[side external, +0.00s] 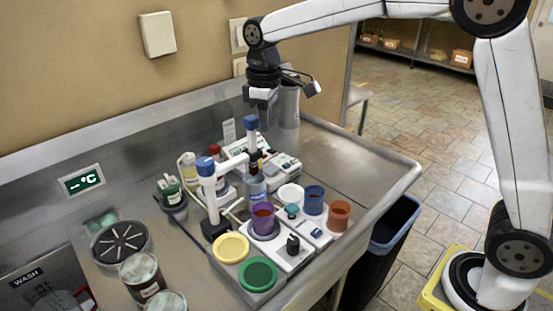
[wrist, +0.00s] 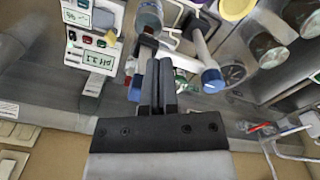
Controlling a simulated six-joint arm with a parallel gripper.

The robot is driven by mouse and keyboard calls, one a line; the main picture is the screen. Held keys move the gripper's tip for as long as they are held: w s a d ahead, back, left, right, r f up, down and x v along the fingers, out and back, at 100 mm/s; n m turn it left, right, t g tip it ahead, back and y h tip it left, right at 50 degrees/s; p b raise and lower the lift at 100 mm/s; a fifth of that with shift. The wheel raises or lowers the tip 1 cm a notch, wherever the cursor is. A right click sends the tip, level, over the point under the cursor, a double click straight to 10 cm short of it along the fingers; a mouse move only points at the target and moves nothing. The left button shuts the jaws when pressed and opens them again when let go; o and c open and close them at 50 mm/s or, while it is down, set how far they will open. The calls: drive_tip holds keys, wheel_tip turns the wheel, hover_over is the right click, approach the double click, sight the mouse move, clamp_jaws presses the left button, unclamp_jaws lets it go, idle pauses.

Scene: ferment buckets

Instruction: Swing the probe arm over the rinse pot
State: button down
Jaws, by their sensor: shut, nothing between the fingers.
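The probe arm (side external: 233,164) is a white bar reaching right from an upright white post with a blue cap (side external: 206,166). At its far end a white stem with a blue top (side external: 251,123) stands up. My gripper (side external: 262,103) is shut and empty, just above and beside that blue top; I cannot tell whether they touch. In the wrist view my gripper's fingers (wrist: 158,62) are together and hide part of the bar. The post's blue cap (wrist: 213,80) shows to their right. Candidate pots are a purple cup (side external: 263,218), a blue cup (side external: 314,200) and an orange-brown cup (side external: 339,214); which is the rinse pot is unclear.
A pH meter (wrist: 88,20) lies beside the probe arm. A yellow lid (side external: 231,248) and a green lid (side external: 258,274) are at the front of the tray. Jars (side external: 142,276) stand left. The steel bench (side external: 365,170) is clear at right.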

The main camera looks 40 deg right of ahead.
drive_tip(key=shift+r, duration=2.4)
drive_tip(key=shift+w+r, duration=0.1)
